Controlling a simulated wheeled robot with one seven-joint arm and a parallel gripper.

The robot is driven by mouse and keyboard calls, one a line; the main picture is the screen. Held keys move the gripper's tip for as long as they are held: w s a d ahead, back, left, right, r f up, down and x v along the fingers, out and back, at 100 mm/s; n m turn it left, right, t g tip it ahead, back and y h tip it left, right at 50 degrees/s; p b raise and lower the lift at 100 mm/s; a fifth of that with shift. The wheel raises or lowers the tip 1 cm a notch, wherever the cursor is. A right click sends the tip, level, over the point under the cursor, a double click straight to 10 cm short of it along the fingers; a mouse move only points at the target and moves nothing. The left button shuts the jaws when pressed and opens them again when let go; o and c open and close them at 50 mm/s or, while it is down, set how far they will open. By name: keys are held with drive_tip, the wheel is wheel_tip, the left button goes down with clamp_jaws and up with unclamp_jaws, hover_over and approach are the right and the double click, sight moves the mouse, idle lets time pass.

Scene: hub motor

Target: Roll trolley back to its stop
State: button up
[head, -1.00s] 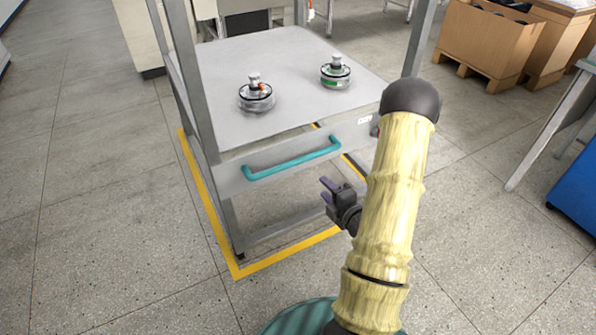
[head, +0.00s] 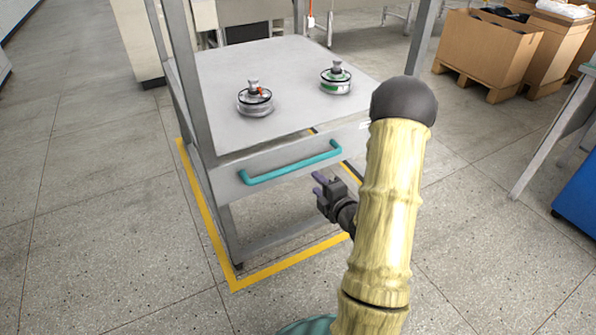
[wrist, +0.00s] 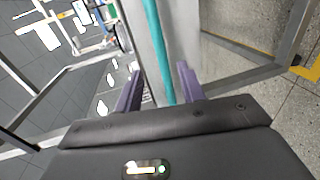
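The trolley is a grey metal frame with a flat top (head: 290,75) and a teal bar handle (head: 290,163) on its front. It stands inside a yellow floor outline (head: 285,262). My gripper (head: 317,184) is open, just below and in front of the handle's right part in the head view. In the wrist view the teal handle (wrist: 160,45) runs between the two purple fingers of my gripper (wrist: 160,88), with gaps on both sides. I cannot tell whether the fingertips reach around it. The trolley's stop is not identifiable.
Two hub motors, one with an orange mark (head: 254,100) and one with green (head: 335,80), sit on the trolley top. Cardboard boxes (head: 488,48) stand on pallets at back right. A blue unit (head: 577,185) is at right. Floor at left is clear.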

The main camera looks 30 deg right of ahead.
sight(300, 168)
drive_tip(key=w, duration=0.4)
drive_tip(key=w+f+b, duration=0.1)
drive_tip(key=w, duration=0.3)
drive_tip(key=w+f+b, duration=0.1)
drive_tip(key=w, duration=0.3)
drive_tip(key=shift+w+a+f, duration=0.15)
drive_tip(key=shift+a+f, duration=0.05)
drive_tip(key=shift+a, duration=0.05)
drive_tip(key=shift+c, duration=0.2)
clamp_jaws()
